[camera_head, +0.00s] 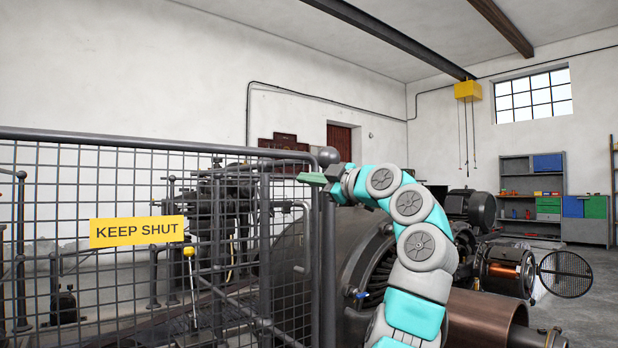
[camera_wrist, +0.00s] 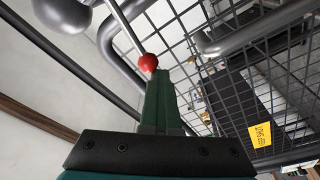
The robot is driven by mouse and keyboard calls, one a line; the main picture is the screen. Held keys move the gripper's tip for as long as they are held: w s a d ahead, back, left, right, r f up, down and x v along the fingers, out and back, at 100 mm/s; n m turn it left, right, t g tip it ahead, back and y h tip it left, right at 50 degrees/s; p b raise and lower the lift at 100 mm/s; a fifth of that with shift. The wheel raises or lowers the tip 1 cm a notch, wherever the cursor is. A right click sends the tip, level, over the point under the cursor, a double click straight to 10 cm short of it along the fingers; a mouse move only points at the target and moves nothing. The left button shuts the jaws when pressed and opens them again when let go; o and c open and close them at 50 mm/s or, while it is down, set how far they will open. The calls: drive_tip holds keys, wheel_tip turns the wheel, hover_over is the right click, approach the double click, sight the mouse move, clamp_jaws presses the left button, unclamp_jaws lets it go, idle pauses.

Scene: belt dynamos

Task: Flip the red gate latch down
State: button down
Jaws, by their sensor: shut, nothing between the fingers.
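The red ball knob (camera_wrist: 148,62) of the gate latch shows in the wrist view, on the end of a thin metal rod (camera_wrist: 127,27) that runs up and left from it. My gripper (camera_wrist: 158,74) is shut and empty, its green fingertips right at the knob. I cannot tell whether they touch it. In the head view my gripper (camera_head: 312,179) is at the top corner of the mesh gate (camera_head: 130,136), beside the ball-topped post (camera_head: 328,155). The red knob cannot be made out there.
A yellow KEEP SHUT sign (camera_head: 137,231) hangs on the gate. Dark machinery stands behind the mesh, with a yellow-knobbed lever (camera_head: 189,252). A large dynamo (camera_head: 360,262) sits behind my arm. The space above the gate rail is open.

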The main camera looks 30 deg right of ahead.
drive_tip(key=shift+d+f, duration=0.1)
drive_tip(key=shift+f, duration=0.3)
idle(0.3)
